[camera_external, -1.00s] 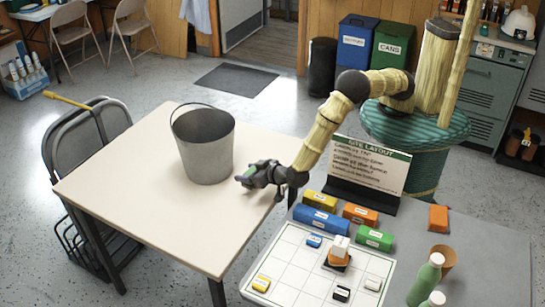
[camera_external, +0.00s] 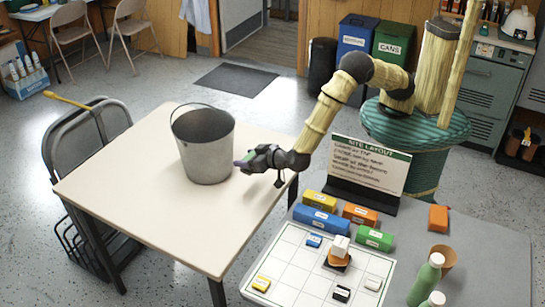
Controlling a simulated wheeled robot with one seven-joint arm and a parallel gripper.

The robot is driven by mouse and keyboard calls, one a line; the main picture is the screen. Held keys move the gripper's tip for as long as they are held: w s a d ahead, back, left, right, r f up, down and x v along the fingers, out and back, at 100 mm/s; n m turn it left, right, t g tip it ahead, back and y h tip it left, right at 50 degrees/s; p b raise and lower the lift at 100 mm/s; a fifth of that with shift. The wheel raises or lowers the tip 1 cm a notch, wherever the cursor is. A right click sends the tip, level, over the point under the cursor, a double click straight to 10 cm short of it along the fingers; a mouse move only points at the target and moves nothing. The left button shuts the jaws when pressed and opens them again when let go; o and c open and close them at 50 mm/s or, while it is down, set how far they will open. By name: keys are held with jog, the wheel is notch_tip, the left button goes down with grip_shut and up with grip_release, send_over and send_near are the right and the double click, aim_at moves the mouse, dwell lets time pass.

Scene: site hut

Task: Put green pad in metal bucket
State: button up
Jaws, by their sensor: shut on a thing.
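The gripper is shut on the green pad (camera_external: 239,161), of which only a small green and purplish edge shows at the fingertips. The fingers hide the rest of the pad. I cannot tell whether the pad touches the bucket wall.
The pale table (camera_external: 130,190) is otherwise bare. On the grey table at right are a site layout sign (camera_external: 370,165), a white grid board (camera_external: 285,255) with several small blocks, larger coloured blocks, and a green bottle (camera_external: 427,280). A folding chair (camera_external: 75,140) stands at left.

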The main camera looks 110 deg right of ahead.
jog(key=shift+s+d+n+t+y+p, duration=2.05)
jog(key=shift+d+n+y+p, duration=0.75)
jog(key=shift+d, duration=2.15)
jog(key=s+a+f+n+t+y+p, duration=0.1)
jog(key=s+a+f+n+y+p, duration=0.1)
jog(key=s, duration=0.6)
jog(key=n+y+p, duration=0.1)
jog(key=n+y, duration=0.1)
jog(key=y, duration=0.1)
jog(key=shift+s+a+f+n, duration=0.2)
jog(key=shift+s+a+n, duration=0.05)
jog(key=shift+a+n, duration=0.15)
jog(key=shift+d, duration=0.15)
